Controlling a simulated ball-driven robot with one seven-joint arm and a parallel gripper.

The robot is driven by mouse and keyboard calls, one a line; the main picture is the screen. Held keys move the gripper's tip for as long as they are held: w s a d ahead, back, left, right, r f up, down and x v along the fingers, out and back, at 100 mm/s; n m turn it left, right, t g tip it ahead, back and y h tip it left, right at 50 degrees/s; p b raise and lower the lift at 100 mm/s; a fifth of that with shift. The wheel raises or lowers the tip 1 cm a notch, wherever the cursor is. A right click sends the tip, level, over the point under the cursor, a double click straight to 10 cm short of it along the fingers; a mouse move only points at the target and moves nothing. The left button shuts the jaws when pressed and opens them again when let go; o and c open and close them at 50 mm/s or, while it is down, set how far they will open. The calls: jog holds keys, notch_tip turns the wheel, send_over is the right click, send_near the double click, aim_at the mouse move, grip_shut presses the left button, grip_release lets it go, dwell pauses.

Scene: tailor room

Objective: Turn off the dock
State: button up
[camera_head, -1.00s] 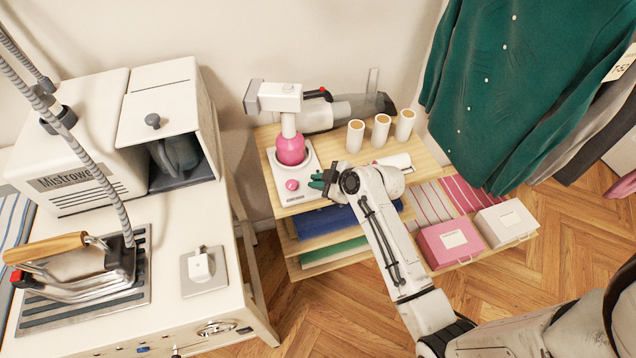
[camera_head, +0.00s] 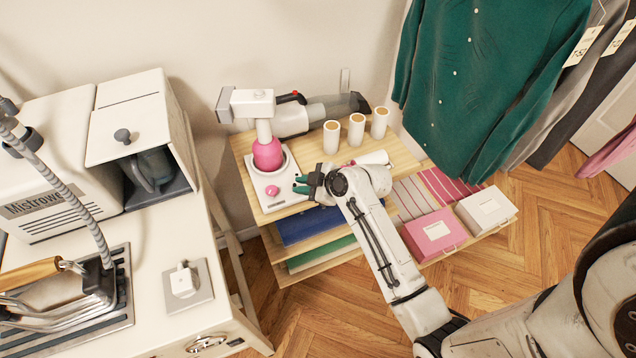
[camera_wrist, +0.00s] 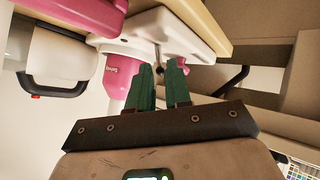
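The dock (camera_head: 283,201) is a white base on the wooden shelf unit, with a pink round body (camera_head: 267,154) and a white top (camera_head: 253,104). A pink knob (camera_head: 272,191) sits on the front of its base. My gripper (camera_head: 299,184) has green fingers and is just right of the knob, apart from it. In the wrist view, the green fingers (camera_wrist: 160,75) stand apart with a narrow gap and hold nothing I can make out.
A grey handheld vacuum (camera_head: 330,110) lies behind the dock. Several white spools stand on the shelf (camera_head: 404,158) to the right. Pink and white boxes sit lower. A white table (camera_head: 235,318) with an iron is at left. A green shirt (camera_head: 490,80) hangs at right.

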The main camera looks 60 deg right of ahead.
jog(key=v, duration=0.8)
jog(key=shift+s+r, duration=0.25)
jog(key=shift+s, duration=0.05)
jog(key=s+a+f+m+g, duration=0.2)
jog(key=s+a+m+g, duration=0.1)
jog(key=s+a+g, duration=0.2)
jog(key=s+a+f+m+g+h, duration=0.1)
jog(key=s+a+f+m+g, duration=0.2)
jog(key=s+a, duration=0.6)
jog(key=shift+s+a+g, duration=0.4)
jog(key=shift+s+g, duration=0.2)
jog(key=shift+g, duration=0.3)
jog(key=shift+f, duration=0.1)
